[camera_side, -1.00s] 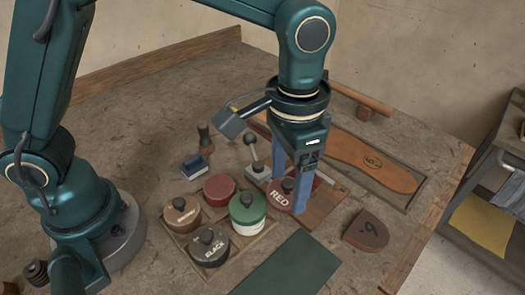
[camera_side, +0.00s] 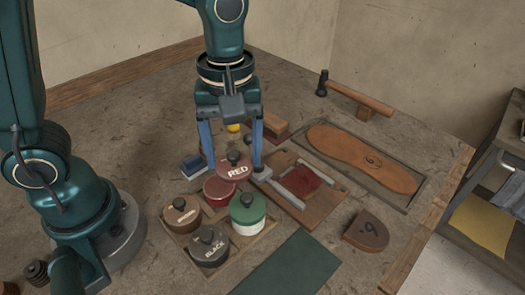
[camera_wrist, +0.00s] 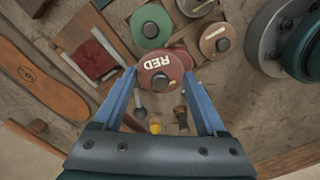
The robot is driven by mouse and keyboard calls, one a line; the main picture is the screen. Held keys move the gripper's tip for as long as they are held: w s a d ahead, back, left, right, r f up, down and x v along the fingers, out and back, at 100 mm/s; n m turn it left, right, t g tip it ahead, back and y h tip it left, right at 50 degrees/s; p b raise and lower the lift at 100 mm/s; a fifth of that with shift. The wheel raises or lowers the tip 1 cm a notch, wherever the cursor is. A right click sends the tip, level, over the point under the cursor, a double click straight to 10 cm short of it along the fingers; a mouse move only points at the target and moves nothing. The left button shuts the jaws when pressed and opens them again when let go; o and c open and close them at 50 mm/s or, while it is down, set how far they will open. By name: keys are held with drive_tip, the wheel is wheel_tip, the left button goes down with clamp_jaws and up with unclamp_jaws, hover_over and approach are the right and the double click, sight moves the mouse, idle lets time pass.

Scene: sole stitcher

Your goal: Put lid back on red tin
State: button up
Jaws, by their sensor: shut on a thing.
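My gripper (camera_side: 235,166) is shut on the red lid (camera_side: 233,172), its blue fingers at opposite sides of the rim. The lid is level, with a dark knob and the word RED on top. The lidless red tin (camera_side: 217,191) stands in the tray's back corner. In the side view the lid is up and right of the tin, overlapping its far edge. In the wrist view the lid (camera_wrist: 158,73) hides much of the tin, whose red edge (camera_wrist: 184,56) shows beyond it. The lid appears held above the tin, not centred over it; the exact gap is unclear.
Lidded brown (camera_side: 181,209), green (camera_side: 247,215) and black (camera_side: 209,248) tins share the wooden tray (camera_side: 240,250). A blue block (camera_side: 194,168) lies behind the tray.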

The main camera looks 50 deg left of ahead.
sight(219, 186)
drive_tip(key=s+a+n, duration=0.1)
drive_tip(key=a+n, duration=0.1)
drive_tip(key=n, duration=0.1)
drive_tip(key=shift+s+a, duration=0.15)
drive_tip(key=shift+s, duration=0.2)
drive_tip(key=shift+s+a+f, duration=0.1)
drive_tip(key=shift+a+f, duration=0.15)
drive_tip(key=shift+f, duration=1.25)
drive_tip(key=shift+a+f, duration=0.2)
drive_tip(key=shift+f, duration=1.25)
drive_tip(key=shift+f+n, duration=0.15)
drive_tip(key=shift+n, duration=0.15)
drive_tip(key=o, duration=1.2)
drive_tip(key=shift+o, duration=0.2)
wheel_tip(219, 186, up, 7)
